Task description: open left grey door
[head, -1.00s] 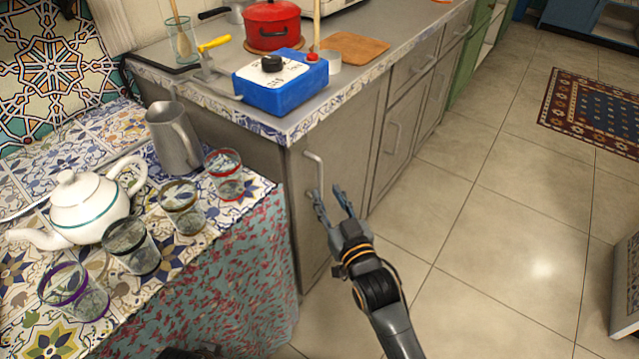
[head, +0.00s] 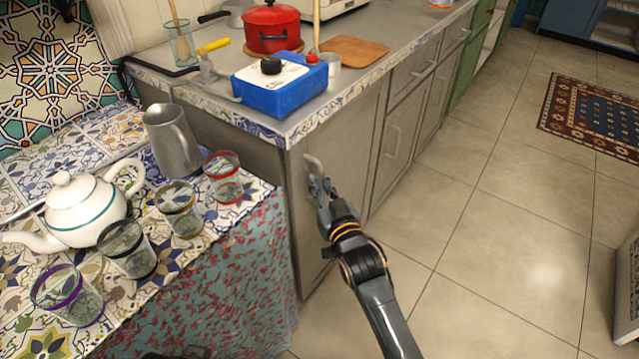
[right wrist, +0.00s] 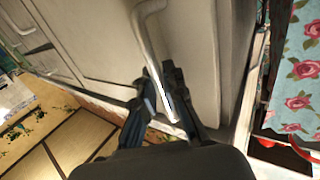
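The left grey door (head: 352,135) is the cabinet front nearest the counter corner, and it looks closed. Its pale bar handle (head: 312,161) stands upright near the door's left edge. My right gripper (head: 321,188) is at the lower part of this handle. In the right wrist view the handle (right wrist: 155,40) runs down between the two fingers of the right gripper (right wrist: 163,85), which are drawn in around it. The fingers hide part of the handle in the head view. A dark part at the bottom edge of the head view may be my left gripper (head: 182,353); its fingers cannot be made out.
A table with a patterned cloth (head: 235,285) stands close left of the door, bearing a white teapot (head: 85,208), a metal jug (head: 172,140) and several glasses. A blue box (head: 280,85) and red pot (head: 271,27) stand on the counter. The tiled floor (head: 500,225) right of the door is clear.

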